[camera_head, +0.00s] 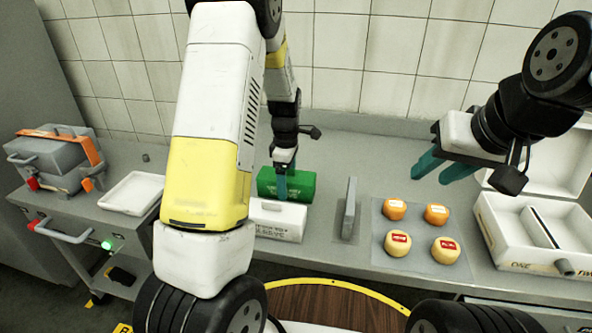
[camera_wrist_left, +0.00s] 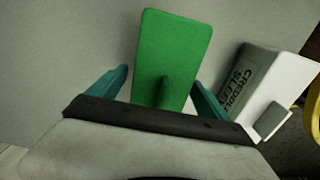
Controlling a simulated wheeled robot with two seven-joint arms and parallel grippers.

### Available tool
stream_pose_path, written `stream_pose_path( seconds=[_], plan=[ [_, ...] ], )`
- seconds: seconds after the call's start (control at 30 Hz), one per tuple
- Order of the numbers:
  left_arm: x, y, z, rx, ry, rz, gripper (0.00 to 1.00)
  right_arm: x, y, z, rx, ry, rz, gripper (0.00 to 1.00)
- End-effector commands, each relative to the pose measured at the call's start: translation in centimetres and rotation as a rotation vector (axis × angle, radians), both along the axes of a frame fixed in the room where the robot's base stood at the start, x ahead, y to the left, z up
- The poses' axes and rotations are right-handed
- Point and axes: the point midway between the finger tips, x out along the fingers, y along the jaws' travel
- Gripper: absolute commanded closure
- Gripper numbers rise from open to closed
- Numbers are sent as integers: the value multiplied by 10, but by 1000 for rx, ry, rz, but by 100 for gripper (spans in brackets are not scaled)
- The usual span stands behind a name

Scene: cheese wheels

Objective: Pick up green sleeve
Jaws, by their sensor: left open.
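The green sleeve (camera_head: 301,187) stands on the counter towards the wall, behind a white lettered sleeve (camera_head: 276,223). My left gripper (camera_head: 283,184) is over the green sleeve in the head view. In the left wrist view, the green sleeve (camera_wrist_left: 176,50) lies between the two parted teal fingers of my left gripper (camera_wrist_left: 161,77). A gap shows beside each finger; contact cannot be told. My right gripper (camera_head: 431,179) is raised over the counter at the right, its teal fingers apart and nothing between them.
The white sleeve (camera_wrist_left: 262,85) is close to the right finger in the wrist view. A grey upright plate (camera_head: 349,208) stands right of the sleeves. Several cheese wheels (camera_head: 437,214) lie on a mat. An open white case (camera_head: 509,248) is at right, a white tray (camera_head: 134,193) at left.

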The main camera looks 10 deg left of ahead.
Motion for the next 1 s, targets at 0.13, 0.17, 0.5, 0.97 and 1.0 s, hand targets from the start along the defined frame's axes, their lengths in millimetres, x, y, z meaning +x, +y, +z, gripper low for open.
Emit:
stream_pose_path(
  seconds=[0.13, 0.17, 0.5, 0.97, 1.0],
  plan=[
    [0, 0, 0, 0, 0, 0, 19, 0, 0, 0, 0, 0, 0, 64],
    [0, 0, 0, 0, 0, 0, 25, 0, 0, 0, 0, 0, 0, 64],
    [0, 0, 0, 0, 0, 0, 69, 0, 0, 0, 0, 0, 0, 64],
    [1, 0, 57, 0, -4, -1, 69, 0, 0, 0, 0, 0, 0, 64],
    [1, 0, 65, 0, -5, -1, 69, 0, 0, 0, 0, 0, 0, 64]
  ],
)
